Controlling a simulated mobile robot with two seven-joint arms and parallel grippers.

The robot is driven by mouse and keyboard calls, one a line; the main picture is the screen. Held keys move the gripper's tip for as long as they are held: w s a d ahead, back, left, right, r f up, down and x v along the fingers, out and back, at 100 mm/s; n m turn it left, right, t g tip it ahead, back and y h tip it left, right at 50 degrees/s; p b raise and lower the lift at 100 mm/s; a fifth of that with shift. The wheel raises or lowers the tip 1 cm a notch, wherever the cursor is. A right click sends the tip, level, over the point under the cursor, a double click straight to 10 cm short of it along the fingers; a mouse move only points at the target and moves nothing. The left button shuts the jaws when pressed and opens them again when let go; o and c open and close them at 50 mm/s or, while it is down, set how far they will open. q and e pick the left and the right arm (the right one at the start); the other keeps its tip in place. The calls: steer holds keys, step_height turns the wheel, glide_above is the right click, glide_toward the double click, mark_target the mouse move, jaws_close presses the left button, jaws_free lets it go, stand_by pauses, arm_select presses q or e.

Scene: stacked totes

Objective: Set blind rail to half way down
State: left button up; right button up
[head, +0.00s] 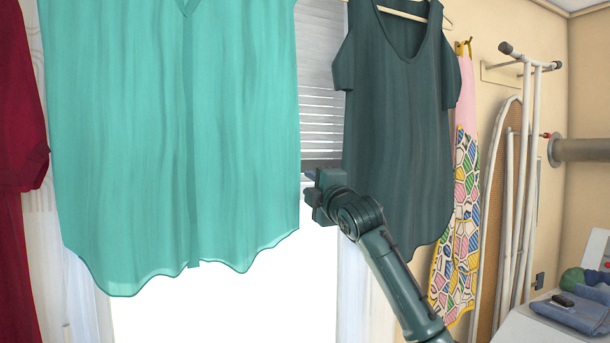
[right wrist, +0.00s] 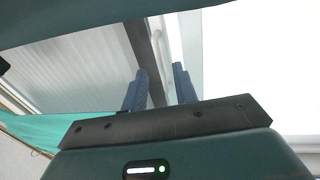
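The blind (head: 322,118) hangs in the window between the teal top and the dark green top. Its slats show as light horizontal lines, and its dark bottom rail (head: 322,164) lies across the lower end, with bright bare window below. My right gripper (head: 310,182) is at the rail, just below it in the head view. In the right wrist view, the dark rail (right wrist: 146,50) runs between the two blue fingertips (right wrist: 160,80). The fingers are apart, with a visible gap beside the rail, and contact cannot be told. The blind's left part is hidden behind the teal top. My left gripper is out of view.
A large teal top (head: 180,140) hangs close on the left, a dark green top (head: 400,130) hangs right behind my right arm. A red garment (head: 20,180) hangs at far left. An ironing board (head: 500,200) and patterned cloth (head: 458,220) stand right.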

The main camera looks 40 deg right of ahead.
mark_target(304, 180)
steer(key=shift+p+x, duration=0.35)
steer(key=shift+x, duration=1.35)
steer(key=shift+c, duration=0.6)
jaws_close()
